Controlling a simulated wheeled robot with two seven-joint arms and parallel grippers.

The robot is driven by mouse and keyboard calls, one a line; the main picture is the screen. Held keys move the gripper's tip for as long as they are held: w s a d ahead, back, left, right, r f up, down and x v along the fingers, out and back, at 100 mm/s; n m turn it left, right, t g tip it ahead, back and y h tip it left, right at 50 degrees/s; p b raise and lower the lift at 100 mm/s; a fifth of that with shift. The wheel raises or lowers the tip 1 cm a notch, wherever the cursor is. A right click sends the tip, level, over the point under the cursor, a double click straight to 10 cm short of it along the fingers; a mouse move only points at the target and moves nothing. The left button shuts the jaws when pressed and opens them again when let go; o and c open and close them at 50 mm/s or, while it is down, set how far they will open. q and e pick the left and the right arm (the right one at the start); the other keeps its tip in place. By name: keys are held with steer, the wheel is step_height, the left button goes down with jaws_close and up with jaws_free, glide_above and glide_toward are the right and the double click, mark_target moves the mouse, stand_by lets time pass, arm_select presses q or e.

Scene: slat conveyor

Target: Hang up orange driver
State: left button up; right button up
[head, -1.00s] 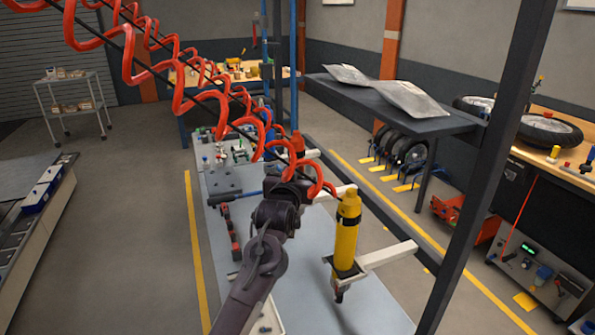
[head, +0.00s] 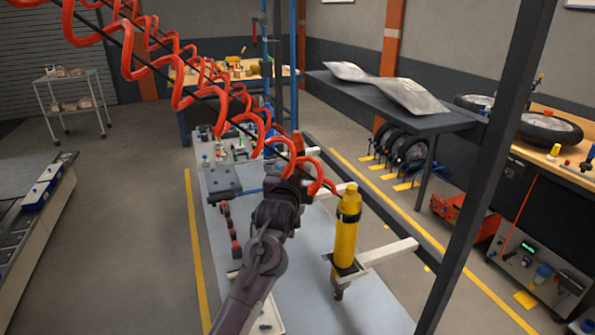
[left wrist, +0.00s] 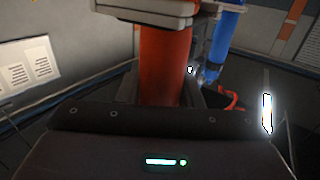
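The orange driver (head: 297,143) shows in the head view as a small upright orange piece behind the red coils, beside a pale bracket arm (head: 309,154). In the left wrist view an orange cylinder (left wrist: 165,65) stands upright straight ahead of my left gripper (left wrist: 165,92). A grey block (left wrist: 150,12) crosses its upper end. Dark finger-like parts flank its lower part; whether they press on it I cannot tell. In the head view my left gripper (head: 293,178) is near the far bracket arms, partly hidden by coils. My right gripper is not in view.
A yellow driver (head: 346,235) stands upright in a near bracket (head: 388,253). A blue cylinder (left wrist: 226,38) is close right of the orange one. Red coiled hoses (head: 180,95) hang across. A dark post (head: 490,170) and shelf (head: 400,110) are at right.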

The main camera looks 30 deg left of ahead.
arm_select(q)
steer(key=o, duration=0.5)
steer(key=shift+r, duration=0.15)
steer(key=shift+o, duration=0.2)
steer(key=shift+f, duration=0.2)
steer(key=shift+s+d+f+b, duration=0.1)
steer(key=shift+s+d+b, duration=0.05)
steer(key=shift+s+b, duration=0.2)
steer(key=b+v, duration=0.2)
steer(key=v, duration=0.5)
steer(key=shift+r, duration=0.3)
steer(key=shift+s+f, duration=0.1)
steer(key=shift+s, duration=0.05)
